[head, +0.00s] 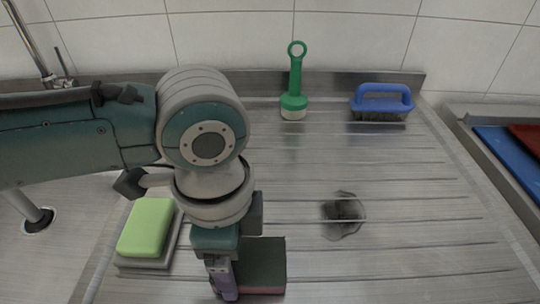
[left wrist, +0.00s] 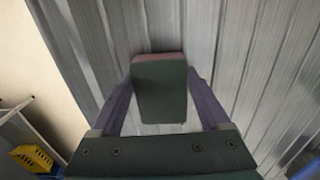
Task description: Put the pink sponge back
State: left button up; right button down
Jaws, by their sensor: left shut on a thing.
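The pink sponge (head: 263,268) has a dark green top face and a thin pink edge. It is low over or on the ribbed steel drainboard (head: 420,240) at the front; I cannot tell whether it touches. My left gripper (head: 232,276) points down and is shut on the sponge, partly hiding it. The left wrist view shows the sponge (left wrist: 160,92) between the two purple fingers. A green sponge (head: 147,228) lies on a grey holder (head: 146,263) to the left of the gripper. My right gripper is not in view.
A green round-handled brush (head: 295,85) stands at the back, with a blue-handled brush (head: 381,101) right of it. A dark patch (head: 343,215) marks the drainboard. Blue and red boards (head: 510,150) lie at the right. The drainboard's right half is mostly clear.

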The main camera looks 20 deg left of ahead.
pick_arm(q)
jog(key=shift+f, duration=0.2)
jog(key=o, duration=1.2)
jog(key=shift+c, duration=0.2)
jog(key=shift+r, duration=0.6)
notch_tip(320, 180, up, 11)
jog(key=p, duration=0.2)
jog(key=s+d+f+n+t+h, duration=0.2)
jog(key=s+d+n+h, duration=0.2)
jog(key=s+d+n, duration=0.1)
jog(key=s+a+n+y, duration=0.2)
jog(key=s+a+n, duration=0.1)
jog(key=a, duration=0.3)
jog(key=s+a+n+t+y, duration=0.1)
jog(key=s+a+n, duration=0.2)
jog(key=a, duration=0.3)
jog(key=shift+s+a+f+n+t+y, duration=0.2)
jog(key=shift+s+f+n+t+y, duration=0.15)
jog(key=shift+n, duration=0.55)
